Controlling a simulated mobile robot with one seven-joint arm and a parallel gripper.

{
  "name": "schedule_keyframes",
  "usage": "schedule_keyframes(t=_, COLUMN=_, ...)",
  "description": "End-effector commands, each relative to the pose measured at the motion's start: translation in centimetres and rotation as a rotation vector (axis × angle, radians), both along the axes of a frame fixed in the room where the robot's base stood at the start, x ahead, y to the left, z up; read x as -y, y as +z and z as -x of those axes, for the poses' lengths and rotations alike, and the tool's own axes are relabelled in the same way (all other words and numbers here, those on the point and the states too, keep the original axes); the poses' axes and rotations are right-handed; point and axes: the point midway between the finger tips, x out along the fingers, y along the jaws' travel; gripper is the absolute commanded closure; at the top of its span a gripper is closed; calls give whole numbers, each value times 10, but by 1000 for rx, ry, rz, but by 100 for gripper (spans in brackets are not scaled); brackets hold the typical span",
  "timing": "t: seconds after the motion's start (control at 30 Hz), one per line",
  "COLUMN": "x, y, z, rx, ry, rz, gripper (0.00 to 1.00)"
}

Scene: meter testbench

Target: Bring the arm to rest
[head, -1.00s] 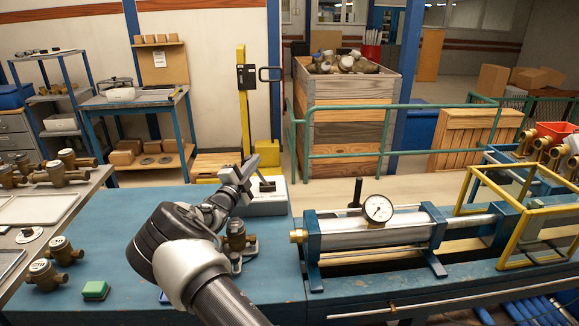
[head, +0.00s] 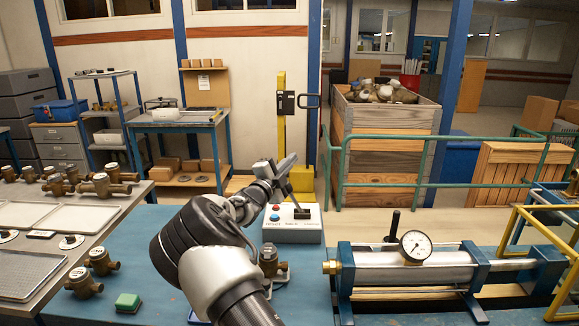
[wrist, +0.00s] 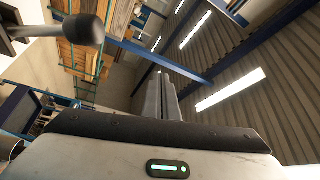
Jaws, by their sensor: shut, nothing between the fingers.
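My gripper (head: 291,160) is raised in the head view, above the blue bench (head: 150,235) and the control box (head: 306,233). Its fingers point up and away, closed together, with nothing held. The shut fingers (wrist: 160,97) also show in the wrist view, pointing toward the ceiling. My arm comes in from the bottom of the head view and hides part of a brass meter (head: 271,262) on the bench.
The control box carries a red button, a blue button and a dark lever (head: 297,203). A test cylinder with a gauge (head: 415,246) lies to the right. Brass meters (head: 101,260) and a green block (head: 128,301) stand left. The air around my gripper looks clear.

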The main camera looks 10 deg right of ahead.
Motion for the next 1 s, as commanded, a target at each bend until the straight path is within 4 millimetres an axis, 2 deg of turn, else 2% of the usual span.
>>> schedule_keyframes(t=0.17, x=2, y=0, z=1, rx=3, ry=-3, rz=-5, gripper=100)
schedule_keyframes(t=0.23, x=9, y=5, z=5, rx=25, ry=-17, rz=-43, gripper=100)
schedule_keyframes(t=0.37, x=50, y=21, z=35, rx=161, ry=-99, rz=-272, gripper=100)
schedule_keyframes(t=0.47, x=95, y=33, z=83, rx=378, ry=-222, rz=-594, gripper=100)
schedule_keyframes(t=0.5, x=109, y=35, z=105, rx=481, ry=-280, rz=-732, gripper=100)
schedule_keyframes(t=0.6, x=131, y=35, z=159, rx=749, ry=-430, rz=-1051, gripper=100)
schedule_keyframes(t=0.67, x=135, y=35, z=191, rx=916, ry=-525, rz=-1224, gripper=100)
schedule_keyframes(t=0.77, x=129, y=36, z=241, rx=1198, ry=-690, rz=-1483, gripper=100)
schedule_keyframes(t=0.83, x=117, y=37, z=275, rx=1400, ry=-817, rz=-1640, gripper=100)
schedule_keyframes(t=1.0, x=70, y=47, z=353, rx=1888, ry=-1158, rz=-1920, gripper=100)
